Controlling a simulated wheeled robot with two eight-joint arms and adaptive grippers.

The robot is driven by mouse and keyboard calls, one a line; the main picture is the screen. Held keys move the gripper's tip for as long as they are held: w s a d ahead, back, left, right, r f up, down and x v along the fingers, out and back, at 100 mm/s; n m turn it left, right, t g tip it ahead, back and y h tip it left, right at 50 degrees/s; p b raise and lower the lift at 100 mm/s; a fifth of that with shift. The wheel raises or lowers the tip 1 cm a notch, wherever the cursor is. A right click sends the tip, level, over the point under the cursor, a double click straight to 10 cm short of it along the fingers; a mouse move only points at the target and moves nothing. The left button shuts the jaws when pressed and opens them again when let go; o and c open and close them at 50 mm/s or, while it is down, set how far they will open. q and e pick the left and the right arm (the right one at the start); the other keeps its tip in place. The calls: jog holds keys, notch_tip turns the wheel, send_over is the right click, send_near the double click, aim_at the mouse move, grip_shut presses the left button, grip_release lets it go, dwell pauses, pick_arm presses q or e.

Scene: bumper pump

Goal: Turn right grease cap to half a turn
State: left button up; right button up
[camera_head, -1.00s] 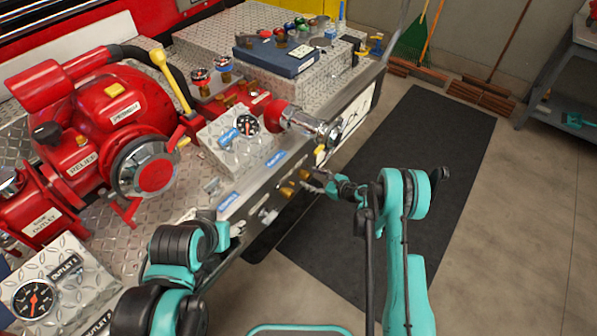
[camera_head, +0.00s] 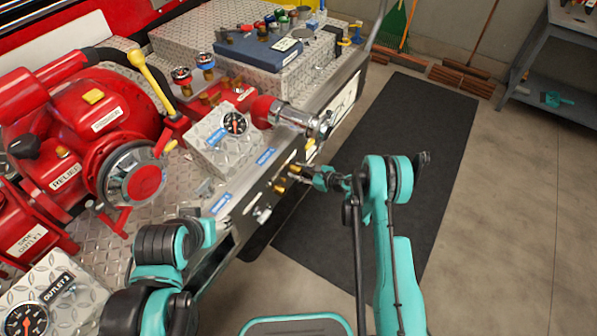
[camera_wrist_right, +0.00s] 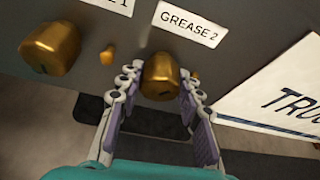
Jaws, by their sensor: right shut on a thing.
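The right grease cap (camera_wrist_right: 160,77) is a rounded brass knob under the "GREASE 2" label (camera_wrist_right: 190,24) in the right wrist view. My right gripper (camera_wrist_right: 157,86) has its two fingers on either side of this cap and is shut on it. In the head view my right gripper (camera_head: 306,173) reaches the panel's front face from the right. The other brass grease cap (camera_wrist_right: 50,48) stands free to the left in the wrist view. Any turn mark on the held cap cannot be made out. My left arm shows at the lower left of the head view, but its gripper's fingers cannot be seen.
The red pump (camera_head: 110,120) stands on the diamond-plate deck at left. A dark mat (camera_head: 405,150) lies on the open floor at right. A small brass fitting (camera_wrist_right: 107,55) sits between the two caps.

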jog(key=shift+w+m+g+y, duration=0.1)
jog(key=shift+m+g+y, duration=0.5)
jog(key=shift+m, duration=0.5)
jog(key=shift+m+g+y, duration=0.4)
jog(key=shift+m+g, duration=0.4)
jog(key=shift+m, duration=0.3)
jog(key=o, duration=1.2)
jog(key=shift+c, duration=0.2)
jog(key=v, duration=1.2)
jog(key=shift+f, duration=0.1)
